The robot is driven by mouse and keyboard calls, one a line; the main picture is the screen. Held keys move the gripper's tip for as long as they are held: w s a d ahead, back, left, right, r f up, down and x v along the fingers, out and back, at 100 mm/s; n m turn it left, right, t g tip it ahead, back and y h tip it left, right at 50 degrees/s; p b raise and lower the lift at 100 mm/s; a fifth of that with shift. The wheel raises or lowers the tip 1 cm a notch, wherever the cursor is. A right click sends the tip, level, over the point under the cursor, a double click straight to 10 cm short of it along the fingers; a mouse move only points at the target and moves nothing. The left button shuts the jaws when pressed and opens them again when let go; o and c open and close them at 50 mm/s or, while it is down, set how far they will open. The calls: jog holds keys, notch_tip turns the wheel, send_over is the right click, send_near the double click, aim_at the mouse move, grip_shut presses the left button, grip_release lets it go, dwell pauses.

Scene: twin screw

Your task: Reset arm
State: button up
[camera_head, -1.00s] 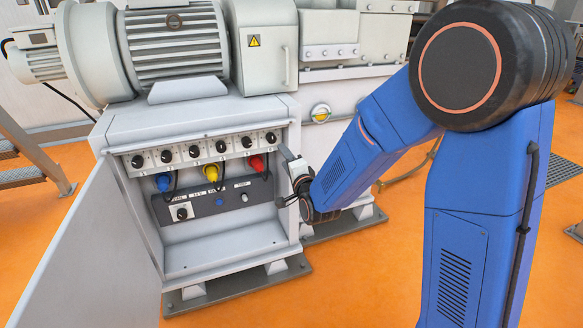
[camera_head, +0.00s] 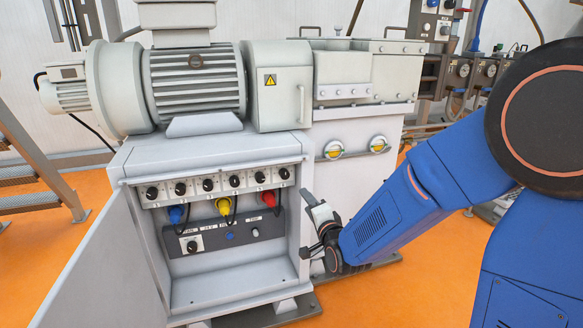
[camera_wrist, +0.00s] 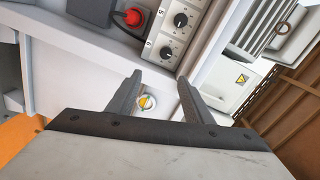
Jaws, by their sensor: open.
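My gripper (camera_head: 312,213) is at the end of my blue arm, at the right front edge of the open machine cabinet (camera_head: 230,283). In the wrist view its two dark fingers (camera_wrist: 158,92) stand apart with nothing between them. Behind the gap, a round yellow and white knob (camera_wrist: 146,102) shows on the machine's side. I cannot tell whether the gripper touches the cabinet edge.
The cabinet holds a row of black knobs (camera_head: 208,185) above blue (camera_head: 175,214), yellow (camera_head: 223,207) and red (camera_head: 269,198) plugs. Its door (camera_head: 115,265) stands open at left. A motor (camera_head: 197,82) sits on top. Orange floor (camera_head: 430,275) is clear at right.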

jog(key=s+d+n+g+h, duration=0.1)
jog(key=s+d+n+g, duration=0.3)
jog(key=s+d, duration=0.3)
jog(key=s+d+n+g+h, duration=0.2)
jog(key=s+d+n+g, duration=0.2)
jog(key=s, duration=1.3)
jog(key=s+d+r+n+g+h, duration=0.1)
jog(key=s+d+n+g, duration=0.2)
jog(key=s+d, duration=0.6)
jog(key=s, duration=0.4)
jog(key=shift+d+n+g+h, duration=0.35)
jog(key=shift+n+g+h, duration=0.05)
